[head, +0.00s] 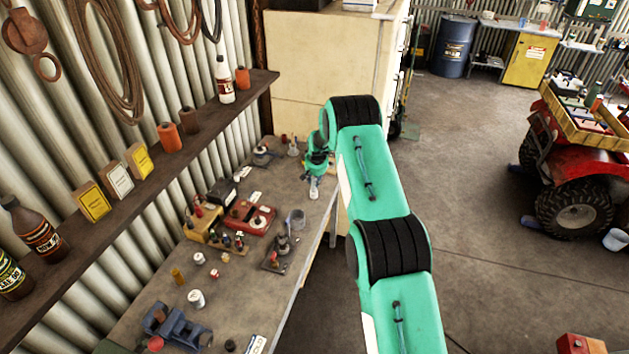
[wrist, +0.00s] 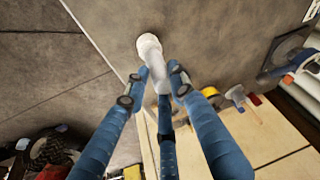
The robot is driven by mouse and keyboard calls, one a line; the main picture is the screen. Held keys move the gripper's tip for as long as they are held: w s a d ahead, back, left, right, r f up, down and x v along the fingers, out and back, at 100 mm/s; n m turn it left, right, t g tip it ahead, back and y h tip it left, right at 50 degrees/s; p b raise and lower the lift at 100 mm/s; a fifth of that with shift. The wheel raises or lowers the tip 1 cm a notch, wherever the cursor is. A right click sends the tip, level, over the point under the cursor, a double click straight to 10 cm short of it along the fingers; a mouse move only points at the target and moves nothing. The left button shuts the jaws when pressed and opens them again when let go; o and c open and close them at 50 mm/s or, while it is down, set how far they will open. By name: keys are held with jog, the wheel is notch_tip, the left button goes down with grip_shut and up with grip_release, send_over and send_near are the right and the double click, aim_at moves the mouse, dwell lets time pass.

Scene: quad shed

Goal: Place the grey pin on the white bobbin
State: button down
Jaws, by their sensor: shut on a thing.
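My gripper (head: 316,176) is over the far right part of the workbench, near its right edge. In the wrist view its blue fingers (wrist: 160,88) are closed around a small grey piece, the grey pin (wrist: 158,74). A round white piece, seemingly the white bobbin (wrist: 148,42), shows just past the pin's end. The two overlap in this view, and I cannot tell whether they touch. In the head view a pale piece (head: 314,190) shows below the fingertips; the pin itself cannot be made out there.
A tall cream cabinet (head: 315,75) stands beyond the bench. A shelf with bottles runs along the left wall. Open floor lies right.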

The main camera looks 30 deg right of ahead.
jog(key=shift+f, duration=0.3)
jog(key=c, duration=1.4)
grip_release()
jog(key=shift+c, duration=0.2)
jog(key=shift+r, duration=0.15)
jog(key=b+v, duration=0.1)
jog(key=v, duration=1.1)
jog(key=shift+b, duration=0.4)
